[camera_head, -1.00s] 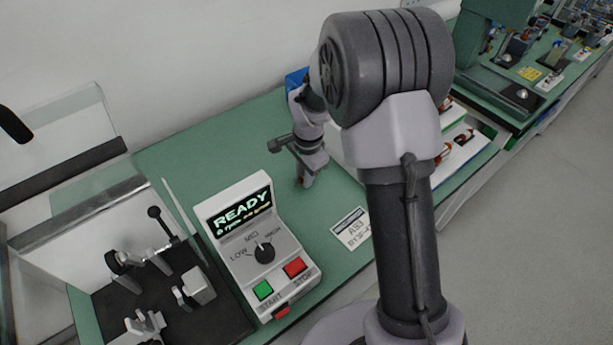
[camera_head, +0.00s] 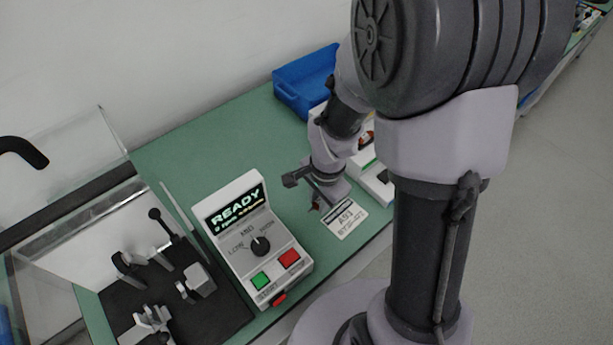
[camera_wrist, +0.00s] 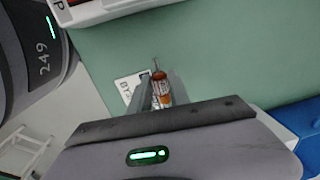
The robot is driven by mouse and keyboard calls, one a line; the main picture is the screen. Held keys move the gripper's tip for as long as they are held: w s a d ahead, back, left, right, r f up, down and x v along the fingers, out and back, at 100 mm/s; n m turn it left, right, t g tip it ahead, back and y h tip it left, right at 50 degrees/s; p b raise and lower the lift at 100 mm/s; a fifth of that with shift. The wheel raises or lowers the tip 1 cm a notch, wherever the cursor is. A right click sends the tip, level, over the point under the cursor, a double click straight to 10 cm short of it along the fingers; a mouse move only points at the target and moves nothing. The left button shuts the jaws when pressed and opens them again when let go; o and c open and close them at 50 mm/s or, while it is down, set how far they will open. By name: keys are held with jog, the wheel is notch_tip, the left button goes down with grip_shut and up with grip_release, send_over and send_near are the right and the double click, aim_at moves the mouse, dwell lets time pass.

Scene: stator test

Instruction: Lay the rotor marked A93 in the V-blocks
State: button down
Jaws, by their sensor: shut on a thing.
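In the wrist view my gripper (camera_wrist: 159,88) is shut on a rotor (camera_wrist: 160,88) with copper-orange windings and a thin shaft sticking out. No marking on the rotor can be read. Grey metal supports (camera_head: 150,320) stand on a black base plate (camera_head: 215,318) at the lower left, apart from my gripper. I cannot tell for certain which of them are the V-blocks.
A control box (camera_head: 243,215) reading READY stands between my gripper and the base plate. A clear guard (camera_head: 75,150) is raised behind the plate. Green bench behind the box is clear.

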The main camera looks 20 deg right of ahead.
jog(key=shift+s+d, duration=0.1)
jog(key=shift+s, duration=0.75)
jog(key=shift+r, duration=0.1)
notch_tip(320, 180, up, 5)
jog(key=p, duration=0.4)
